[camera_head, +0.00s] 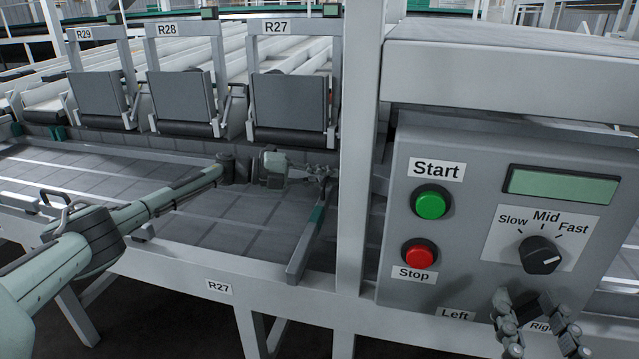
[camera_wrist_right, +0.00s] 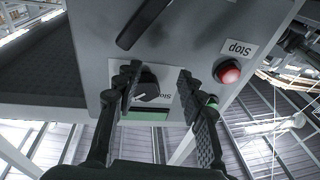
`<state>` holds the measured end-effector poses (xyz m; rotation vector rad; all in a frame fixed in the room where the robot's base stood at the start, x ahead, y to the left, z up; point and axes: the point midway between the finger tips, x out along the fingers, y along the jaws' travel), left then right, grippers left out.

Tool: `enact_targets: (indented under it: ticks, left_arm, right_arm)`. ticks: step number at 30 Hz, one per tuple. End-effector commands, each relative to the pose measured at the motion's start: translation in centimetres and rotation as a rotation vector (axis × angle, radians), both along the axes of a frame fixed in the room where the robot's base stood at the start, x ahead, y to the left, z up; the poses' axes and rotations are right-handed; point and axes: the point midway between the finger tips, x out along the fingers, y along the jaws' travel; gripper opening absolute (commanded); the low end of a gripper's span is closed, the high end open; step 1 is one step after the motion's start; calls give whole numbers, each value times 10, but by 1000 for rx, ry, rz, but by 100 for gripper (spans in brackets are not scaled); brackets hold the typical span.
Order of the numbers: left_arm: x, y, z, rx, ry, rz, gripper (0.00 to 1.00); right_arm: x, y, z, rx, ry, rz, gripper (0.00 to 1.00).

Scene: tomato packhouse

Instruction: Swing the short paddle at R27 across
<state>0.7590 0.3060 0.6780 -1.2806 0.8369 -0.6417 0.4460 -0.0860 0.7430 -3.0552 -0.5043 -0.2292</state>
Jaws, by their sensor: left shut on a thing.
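The short paddle (camera_head: 304,245) at R27 is a narrow grey bar with a green strip on it, slanting across the belt toward the front rail in the head view. My left gripper (camera_head: 322,174) is shut at the paddle's far end; the exact contact is small and partly hidden by the fingers. My right gripper (camera_head: 540,318) is in front of the lower control box, its fingers apart and nothing between them. It also shows open in the right wrist view (camera_wrist_right: 158,85). The R27 label (camera_head: 219,287) is on the front rail.
The grey control box (camera_head: 480,215) carries a green Start button (camera_head: 432,202), a red Stop button (camera_head: 420,254) and a speed dial (camera_head: 541,255). A black lever (camera_wrist_right: 145,22) shows in the wrist view. An upright post (camera_head: 357,150) stands right of the paddle.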

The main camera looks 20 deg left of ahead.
Motion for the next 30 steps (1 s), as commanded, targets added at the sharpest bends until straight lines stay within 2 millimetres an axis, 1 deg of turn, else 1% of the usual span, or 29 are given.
enact_targets:
  ticks: [1,3,6,9,13,22,23,25,30]
  left_arm:
    - [-1,-4,-4,1,2,-14,0]
    - [0,-6,-3,2,2,-22,0]
    - [0,-8,-2,2,3,-32,0]
    - [0,-10,-2,3,3,-39,0]
    - [0,-11,-2,3,4,-43,0]
    - [0,-13,-2,1,3,-47,0]
    - [0,-13,-2,1,3,-47,10]
    - [0,-13,-1,1,3,-47,19]
    - [1,-10,-1,1,2,-41,19]
  right_arm:
    - [-3,3,7,22,-41,8,40]
    - [-6,6,18,47,-89,15,40]
    - [-10,8,30,73,-138,23,40]
    - [-13,10,37,90,-167,28,40]
    - [-15,10,41,98,-185,30,40]
    - [-15,10,41,98,-185,30,40]
    - [-15,10,41,98,-185,30,40]
    - [-15,10,41,98,-185,30,40]
    - [-15,10,41,98,-185,30,40]
